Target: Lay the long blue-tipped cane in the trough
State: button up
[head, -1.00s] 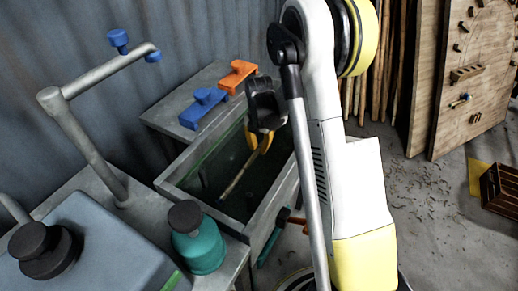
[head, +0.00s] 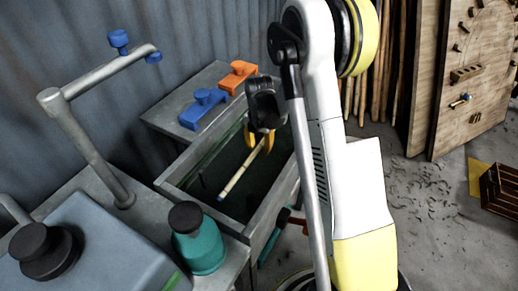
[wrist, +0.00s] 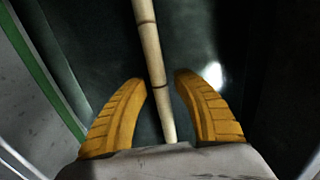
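The cane (head: 240,175) lies inside the grey trough (head: 212,212), slanting from under my gripper toward the near left, with a small blue tip at its near end. In the wrist view the pale, jointed cane (wrist: 150,45) runs between my yellow fingers. My gripper (head: 260,140) points down into the trough, over the far part of the cane. In the wrist view my gripper (wrist: 160,80) is open, with a gap on each side of the cane. The cane's far end is hidden by my gripper. The trough's inside is dark, and whether the cane touches its floor is unclear.
A blue clamp (head: 203,108) and an orange clamp (head: 238,76) sit on the bench behind the trough. A teal bottle (head: 199,245) and a bent pipe stand (head: 88,150) are at the left. Upright canes (head: 380,70) and a pegged board (head: 475,80) stand at the right.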

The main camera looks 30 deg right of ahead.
notch_tip(320, 180, up, 12)
jog(key=p, duration=0.4)
notch_tip(320, 180, up, 8)
jog(key=m+t, duration=0.2)
jog(key=m, duration=0.3)
send_over(259, 146)
jog(key=s+a, duration=0.3)
jog(key=s, duration=0.1)
jog(key=s+a+r+m+t, duration=0.2)
jog(key=s+a+r+m, duration=0.2)
jog(key=s+m, duration=0.4)
jog(key=s+a+r+m+t, duration=0.3)
jog(key=s+a+m, duration=0.1)
jog(key=s+m, duration=0.5)
jog(key=m, duration=0.2)
jog(key=shift+s+a+r+m, duration=0.3)
jog(key=shift+a+r+m, duration=0.05)
jog(key=shift+m, duration=0.05)
